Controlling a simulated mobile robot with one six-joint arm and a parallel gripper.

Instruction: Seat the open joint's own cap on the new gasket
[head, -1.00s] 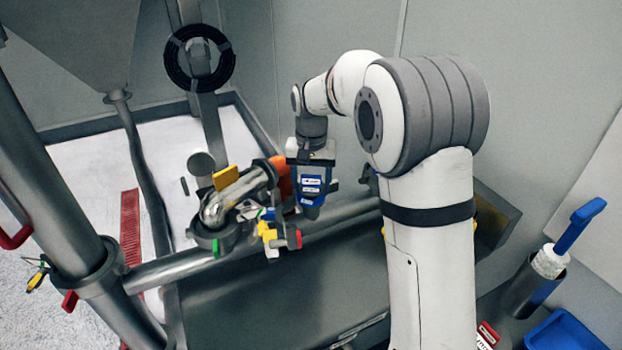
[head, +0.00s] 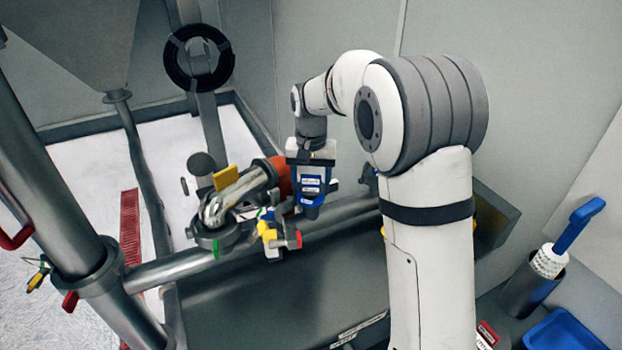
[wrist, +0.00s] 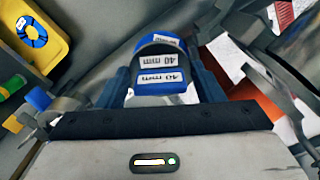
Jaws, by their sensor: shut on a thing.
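My gripper (head: 310,172) is shut on a cap with a blue band and white labels, which hangs below it (head: 309,200). In the wrist view the cap (wrist: 163,65) sits between the jaws, and its labels read "40 mm". The cap is just right of an orange band (head: 281,176) at the end of a shiny bent pipe (head: 235,195). I cannot tell whether the cap touches anything there. I cannot make out the gasket or the open joint's mouth; the gripper and cap may hide them.
A clamp with yellow and red parts (head: 273,236) hangs close below left of the cap. A horizontal pipe (head: 180,268) runs below. A grey trough (head: 290,300) lies under it. A blue bin (head: 565,333) is at lower right.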

